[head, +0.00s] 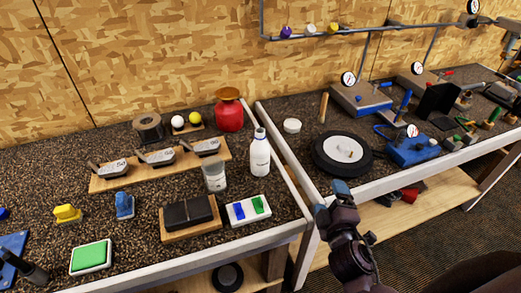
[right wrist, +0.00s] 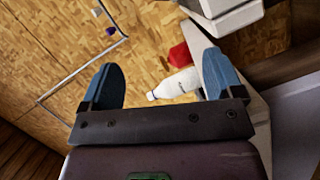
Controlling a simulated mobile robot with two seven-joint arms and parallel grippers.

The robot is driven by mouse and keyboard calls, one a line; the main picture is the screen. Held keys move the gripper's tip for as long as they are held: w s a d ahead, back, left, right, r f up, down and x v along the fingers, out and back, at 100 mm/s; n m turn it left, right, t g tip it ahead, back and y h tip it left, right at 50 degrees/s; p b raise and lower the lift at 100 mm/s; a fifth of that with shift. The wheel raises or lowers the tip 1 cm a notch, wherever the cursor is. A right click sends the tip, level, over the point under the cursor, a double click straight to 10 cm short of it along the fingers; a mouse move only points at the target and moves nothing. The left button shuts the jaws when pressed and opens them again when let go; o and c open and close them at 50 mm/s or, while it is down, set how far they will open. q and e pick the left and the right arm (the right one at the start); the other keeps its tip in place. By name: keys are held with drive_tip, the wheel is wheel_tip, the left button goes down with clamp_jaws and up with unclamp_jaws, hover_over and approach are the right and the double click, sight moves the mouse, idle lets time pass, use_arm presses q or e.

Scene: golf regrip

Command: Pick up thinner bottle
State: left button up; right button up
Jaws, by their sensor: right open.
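The thinner bottle (head: 260,153) is white with dark lettering and a narrow neck. It stands upright on the dark speckled bench near its right edge, next to a clear jar (head: 214,174). My right gripper (head: 332,187) is at the bench's front, to the right of the bottle and apart from it. In the right wrist view the bottle (right wrist: 176,85) shows between the open blue fingers of the gripper (right wrist: 160,82), some way beyond them. Nothing is between the fingers. My left gripper is not in view.
A red can (head: 229,115) stands behind the bottle. A white tray (head: 248,210) with blue and green pieces lies in front of it. A wooden rack (head: 120,181) holds club heads. A black wheel (head: 342,154) lies on the right bench. A pale rail (head: 285,155) edges the bench beside the bottle.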

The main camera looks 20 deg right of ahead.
sight(265, 164)
drive_tip(key=w+a+r+n+t+y+p, duration=0.1)
drive_tip(key=w+a+r+n+y+p, duration=0.65)
drive_tip(key=n, duration=1.95)
drive_tip(key=w+a+f+b, duration=0.1)
drive_tip(key=b, duration=0.1)
drive_tip(key=w+a+f+b, duration=0.1)
drive_tip(key=f+b, duration=0.1)
drive_tip(key=a+f+b, duration=0.1)
drive_tip(key=f+b, duration=0.1)
drive_tip(key=shift+w+a+f, duration=0.15)
drive_tip(key=shift+w+a, duration=0.25)
drive_tip(key=shift+w+f, duration=0.1)
drive_tip(key=shift+w, duration=0.15)
drive_tip(key=shift+w+a, duration=0.1)
drive_tip(key=shift+w, duration=0.25)
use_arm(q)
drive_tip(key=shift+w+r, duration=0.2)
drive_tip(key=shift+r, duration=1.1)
use_arm(e)
drive_tip(key=shift+w+a, duration=0.2)
drive_tip(key=shift+w, duration=0.85)
drive_tip(key=shift+w+a, duration=0.2)
drive_tip(key=shift+w, duration=0.8)
drive_tip(key=shift+w+a, duration=0.2)
drive_tip(key=shift+w, duration=0.85)
drive_tip(key=c, duration=1.1)
